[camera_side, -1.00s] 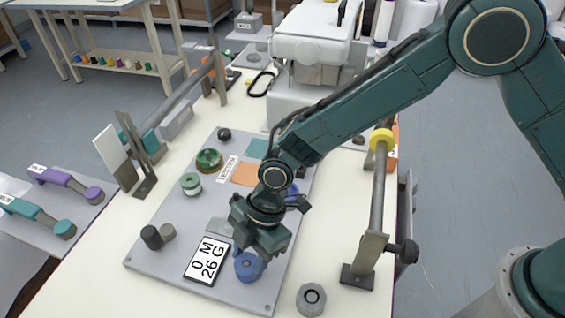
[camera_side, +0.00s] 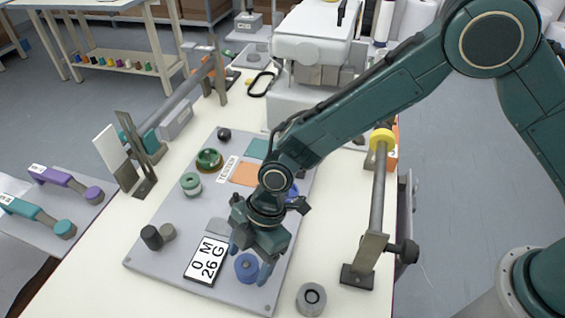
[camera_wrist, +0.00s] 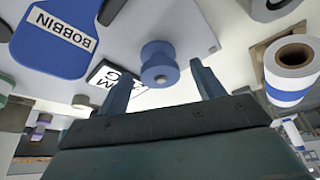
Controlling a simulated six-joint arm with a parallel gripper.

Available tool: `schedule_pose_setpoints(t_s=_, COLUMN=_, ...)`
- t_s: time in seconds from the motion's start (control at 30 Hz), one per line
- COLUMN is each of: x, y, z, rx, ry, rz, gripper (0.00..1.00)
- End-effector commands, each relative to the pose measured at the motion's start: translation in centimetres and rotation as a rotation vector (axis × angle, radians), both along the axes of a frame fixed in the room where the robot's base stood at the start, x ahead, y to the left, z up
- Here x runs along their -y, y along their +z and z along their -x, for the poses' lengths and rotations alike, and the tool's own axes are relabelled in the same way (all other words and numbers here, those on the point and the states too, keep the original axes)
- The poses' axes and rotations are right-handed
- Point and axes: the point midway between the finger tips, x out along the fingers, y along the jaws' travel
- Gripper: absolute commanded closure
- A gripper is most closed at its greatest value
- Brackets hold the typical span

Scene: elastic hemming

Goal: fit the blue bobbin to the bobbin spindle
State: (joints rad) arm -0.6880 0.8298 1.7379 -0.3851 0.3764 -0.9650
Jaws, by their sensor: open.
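The blue bobbin (camera_side: 246,267) stands upright near the front of the grey board, beside the black-and-white number display (camera_side: 207,259). In the wrist view the bobbin (camera_wrist: 158,58) lies between my two fingers, with gaps on both sides. A small grey tip (camera_wrist: 161,78) shows at the bobbin's centre, which looks like the spindle's end; the rest of the spindle is hidden inside it. My gripper (camera_side: 250,261) is open and empty just over the bobbin, with one finger on each side.
The grey board (camera_side: 150,268) also carries a dark knob (camera_side: 151,238), a green-and-white spool (camera_side: 190,184) and a green dish (camera_side: 209,160). A grey ring-shaped part (camera_side: 311,299) stands on the table to the right. A post with a rail (camera_side: 377,200) rises at the right.

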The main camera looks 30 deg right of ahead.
Motion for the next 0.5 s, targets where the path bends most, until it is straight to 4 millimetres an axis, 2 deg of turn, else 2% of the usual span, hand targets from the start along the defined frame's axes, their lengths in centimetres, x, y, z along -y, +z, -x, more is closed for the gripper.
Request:
schedule_pose_setpoints(t_s=0.27, x=0.3, y=0.8, z=-0.1, rx=0.000, ry=0.000, rz=0.000, gripper=0.32)
schedule_pose_setpoints(t_s=0.5, x=1.2, y=3.2, z=-0.4, rx=0.002, ry=-0.001, rz=-0.002, gripper=0.32)
